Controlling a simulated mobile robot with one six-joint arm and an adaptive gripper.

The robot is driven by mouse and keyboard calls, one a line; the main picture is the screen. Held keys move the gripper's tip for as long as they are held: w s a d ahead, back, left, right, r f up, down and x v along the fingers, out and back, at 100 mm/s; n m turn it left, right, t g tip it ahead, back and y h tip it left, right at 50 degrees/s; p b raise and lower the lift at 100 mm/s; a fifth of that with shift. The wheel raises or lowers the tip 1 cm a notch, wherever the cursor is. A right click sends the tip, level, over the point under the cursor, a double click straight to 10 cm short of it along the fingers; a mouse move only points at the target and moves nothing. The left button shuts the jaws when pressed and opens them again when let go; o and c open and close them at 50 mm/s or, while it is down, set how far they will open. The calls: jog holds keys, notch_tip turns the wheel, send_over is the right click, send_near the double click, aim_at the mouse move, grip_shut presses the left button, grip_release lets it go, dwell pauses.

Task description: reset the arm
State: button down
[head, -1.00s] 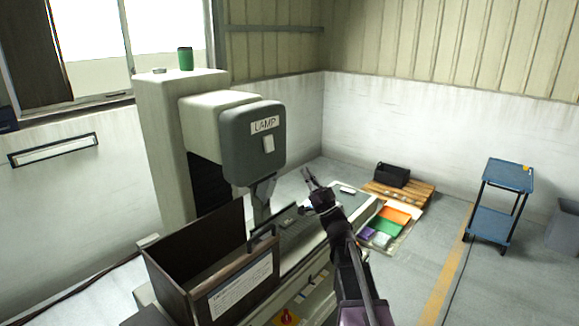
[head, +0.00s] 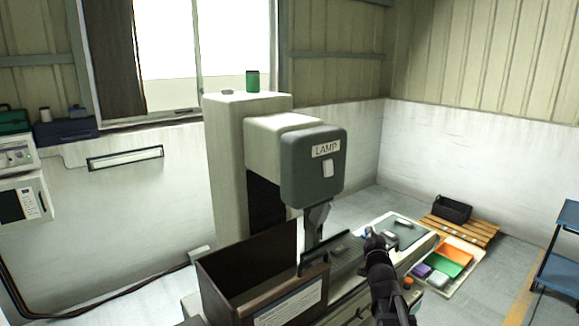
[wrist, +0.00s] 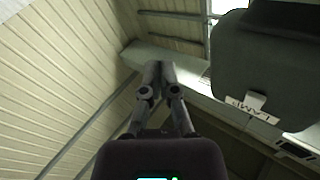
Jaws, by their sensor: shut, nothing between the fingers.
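My gripper (wrist: 158,72) shows in the wrist view with its two fingers together and nothing between them. It points up towards the roof and wall, with the machine's grey lamp head at its right. In the head view my dark arm (head: 385,280) rises from the bottom edge, in front of the machine's bed. The gripper's fingertips are hard to make out there. The lamp head (head: 313,168), labelled LAMP, also shows in the wrist view (wrist: 265,65).
The machine column (head: 228,165) carries a green can (head: 252,81). A dark open-topped box (head: 225,295) stands in front. A pallet (head: 475,229) with a black bin (head: 453,208) and coloured trays (head: 452,254) lie beyond the bed. A blue cart (head: 562,255) is at the right.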

jog(key=s+a+f+g, duration=0.1)
jog(key=s+f+g, duration=0.35)
jog(key=f, duration=0.35)
jog(key=s+a+f+g, duration=0.1)
jog(key=s+f+g, duration=0.35)
jog(key=f, duration=0.25)
jog(key=s+a+f+n+g, duration=0.1)
jog(key=s+a+f+g, duration=0.1)
jog(key=s, duration=0.3)
jog(key=s+a+f+n+g+y+b, duration=0.1)
jog(key=s+a+f+g, duration=0.1)
jog(key=s+g, duration=0.2)
jog(key=s+a+f+n+g, duration=0.1)
jog(key=s+a+f+g, duration=0.1)
jog(key=s, duration=0.6)
jog(key=shift+f+n+g+y, duration=0.35)
jog(key=shift+f+g, duration=0.2)
jog(key=shift+g, duration=0.55)
jog(key=shift+a, duration=0.1)
